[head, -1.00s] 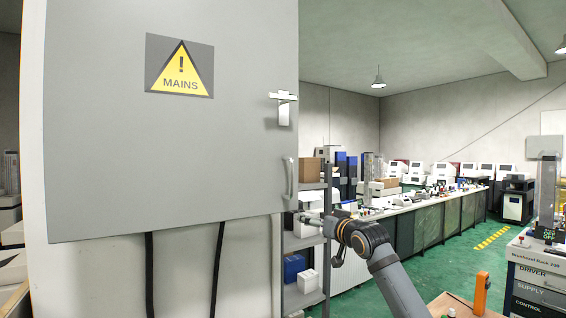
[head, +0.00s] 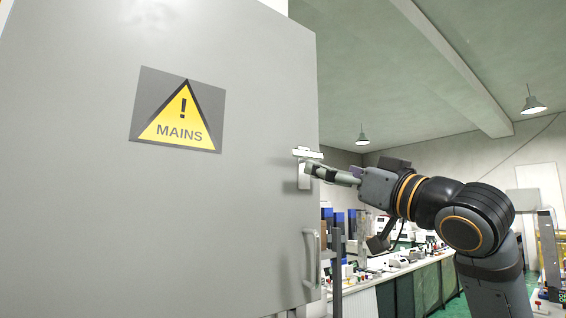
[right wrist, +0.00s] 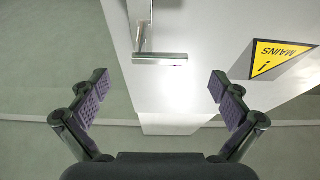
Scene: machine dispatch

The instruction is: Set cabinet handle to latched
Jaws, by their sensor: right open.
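The grey cabinet (head: 80,200) fills the left of the head view, with a MAINS warning sign on its door. Its silver latch handle (head: 302,153) sits near the door's right edge, with the lever lying horizontal across the top of an upright plate. My right gripper (head: 316,172) is in front of the plate, just below the lever. In the right wrist view the handle (right wrist: 160,58) lies ahead between my spread, empty fingers (right wrist: 158,85); neither finger visibly touches it. My left gripper is in neither view.
A fixed vertical pull handle (head: 311,256) is on the door below the latch. A shelf rack and a long workbench (head: 410,280) with equipment stand behind to the right.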

